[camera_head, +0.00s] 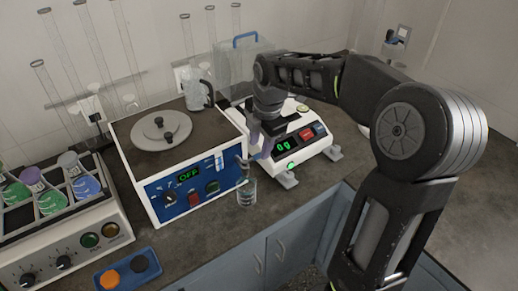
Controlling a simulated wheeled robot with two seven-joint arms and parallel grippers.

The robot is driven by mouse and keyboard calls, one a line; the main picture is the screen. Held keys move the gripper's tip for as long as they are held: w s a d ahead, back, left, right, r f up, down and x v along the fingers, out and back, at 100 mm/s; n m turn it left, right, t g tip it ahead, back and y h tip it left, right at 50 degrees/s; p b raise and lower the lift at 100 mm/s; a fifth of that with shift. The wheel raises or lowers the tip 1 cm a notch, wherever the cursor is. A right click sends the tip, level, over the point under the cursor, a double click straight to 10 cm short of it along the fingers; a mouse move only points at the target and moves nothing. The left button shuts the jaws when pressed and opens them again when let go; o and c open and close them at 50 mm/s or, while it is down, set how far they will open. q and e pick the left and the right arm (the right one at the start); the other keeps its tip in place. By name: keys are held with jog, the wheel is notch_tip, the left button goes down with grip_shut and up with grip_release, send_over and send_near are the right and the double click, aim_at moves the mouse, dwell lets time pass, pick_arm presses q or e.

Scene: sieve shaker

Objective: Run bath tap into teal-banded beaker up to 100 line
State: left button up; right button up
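The water bath (165,190) has a blue front panel with a lit OFF display, and a round lid (160,128) lies on its top. Its tap (243,164) is at the right end of the panel. A small clear beaker (246,193) stands upright on the counter below the tap; a bluish tint shows near its top, but its lines and water level are too small to read. My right gripper (258,148) points down close beside the tap, above and behind the beaker. Its fingertips are too small and overlapped to tell open from shut, or contact. My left gripper is out of view.
A white balance (300,150) reading 0 g stands right of the bath. A glass jug (197,90) is on the bath's rear. A shaker with coloured flasks (85,183) is at left, a blue tray (127,273) in front. The counter edge is close before the beaker.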

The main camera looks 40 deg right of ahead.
aim_at(254, 158)
jog(key=shift+w+f, duration=0.15)
jog(key=shift+f, duration=0.55)
jog(key=shift+w+f, duration=0.15)
jog(key=shift+f, duration=0.55)
jog(key=shift+c, duration=0.6)
grip_shut()
